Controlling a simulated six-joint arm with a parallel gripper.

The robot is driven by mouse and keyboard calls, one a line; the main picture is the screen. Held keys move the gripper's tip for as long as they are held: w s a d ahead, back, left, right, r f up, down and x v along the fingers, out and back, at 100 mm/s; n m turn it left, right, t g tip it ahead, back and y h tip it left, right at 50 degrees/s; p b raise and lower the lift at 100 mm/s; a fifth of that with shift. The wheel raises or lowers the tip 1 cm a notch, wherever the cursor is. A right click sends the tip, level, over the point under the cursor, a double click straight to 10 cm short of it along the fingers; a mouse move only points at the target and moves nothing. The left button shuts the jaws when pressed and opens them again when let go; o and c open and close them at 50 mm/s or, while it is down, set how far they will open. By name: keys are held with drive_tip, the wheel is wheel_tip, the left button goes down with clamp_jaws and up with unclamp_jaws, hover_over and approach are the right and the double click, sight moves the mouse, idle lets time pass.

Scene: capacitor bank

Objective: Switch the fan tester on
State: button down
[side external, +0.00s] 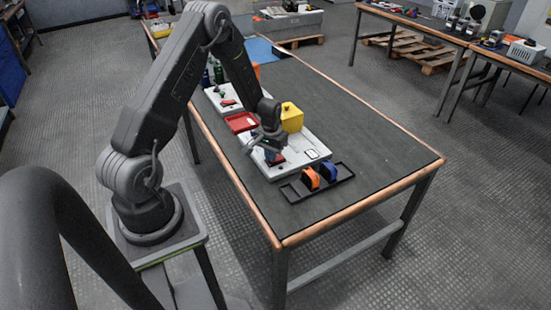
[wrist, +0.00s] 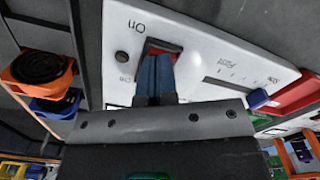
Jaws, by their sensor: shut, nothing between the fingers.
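The fan tester is a white panel (wrist: 222,40) with a switch marked On at its upper end in the wrist view; a partly covered label is at its lower end. It also shows on the bench in the side view (side external: 315,150). The switch (wrist: 175,47) is a red rocker in a dark frame, only partly visible. My gripper (wrist: 155,62) is shut and empty, its blue fingertips over the rocker, hiding its middle and lower part. I cannot tell whether they touch it. In the side view my gripper (side external: 270,150) is low over the panel.
A slider with a blue knob (wrist: 258,98) is to the right. A black tray (side external: 344,172) holds an orange and a blue part. A yellow block (side external: 291,117) and red tray (side external: 240,122) stand close by. The bench's right side is clear.

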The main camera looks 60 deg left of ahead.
drive_tip(key=shift+f, duration=0.1)
drive_tip(key=shift+r, duration=3.5)
